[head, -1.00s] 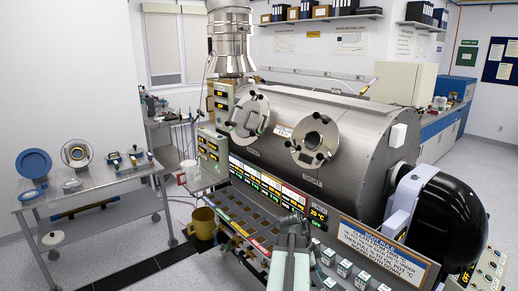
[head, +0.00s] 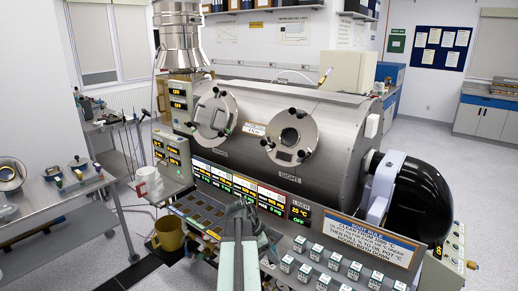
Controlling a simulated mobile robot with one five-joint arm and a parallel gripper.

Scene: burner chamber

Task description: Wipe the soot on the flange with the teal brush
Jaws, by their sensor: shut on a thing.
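My gripper (head: 240,212) is at the lower middle of the head view, in front of the chamber's control panel. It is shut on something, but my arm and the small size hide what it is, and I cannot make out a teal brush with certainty. Two round metal flanges face me on the chamber: a left one (head: 206,128) and a right one (head: 309,132) above the word SIGHT. Both are well beyond my gripper and apart from it. I cannot tell soot on either.
The steel chamber (head: 340,112) fills the middle, with a black rounded housing (head: 418,200) at its right. A steel cart (head: 75,205) with small tools and a metal ring (head: 10,176) stands at left.

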